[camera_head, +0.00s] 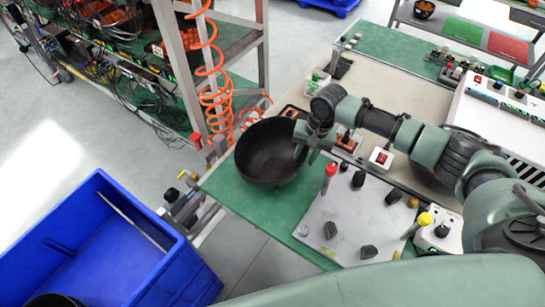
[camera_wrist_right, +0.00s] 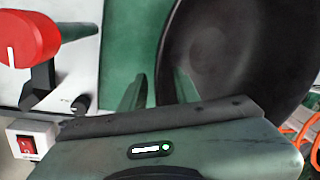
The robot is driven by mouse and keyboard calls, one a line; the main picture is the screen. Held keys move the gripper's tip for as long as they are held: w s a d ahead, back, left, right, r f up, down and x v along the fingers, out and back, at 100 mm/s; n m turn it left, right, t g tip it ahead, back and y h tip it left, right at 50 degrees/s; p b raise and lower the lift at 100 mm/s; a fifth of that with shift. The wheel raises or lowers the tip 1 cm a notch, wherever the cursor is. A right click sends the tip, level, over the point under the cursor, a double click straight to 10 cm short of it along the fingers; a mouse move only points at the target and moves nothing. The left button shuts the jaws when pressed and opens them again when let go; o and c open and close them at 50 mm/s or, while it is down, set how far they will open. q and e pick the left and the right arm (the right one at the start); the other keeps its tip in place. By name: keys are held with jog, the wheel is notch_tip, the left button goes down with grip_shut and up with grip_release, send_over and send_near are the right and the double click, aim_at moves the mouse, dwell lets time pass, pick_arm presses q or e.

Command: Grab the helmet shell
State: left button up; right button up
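The helmet shell (camera_head: 262,158) is a dark, bowl-like shell. It sits open side up on the green end of the worktable. In the right wrist view the shell (camera_wrist_right: 235,50) fills the upper right. My right gripper (camera_head: 306,152) is at the shell's right rim. In the wrist view its two fingers (camera_wrist_right: 158,92) stand apart, one outside the rim and one over the inside, with a gap showing beside the wall. Whether either finger touches the wall is unclear. My left gripper is not visible.
A blue bin (camera_head: 118,235) stands at lower left with a dark rounded item (camera_head: 55,300) in it. A grey control panel (camera_head: 350,222) with knobs and a red-topped post (camera_head: 329,172) is right of the shell. A shelf rack (camera_head: 180,60) and orange coiled hose (camera_head: 213,95) stand behind.

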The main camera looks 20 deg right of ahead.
grip_shut()
dwell(1.3)
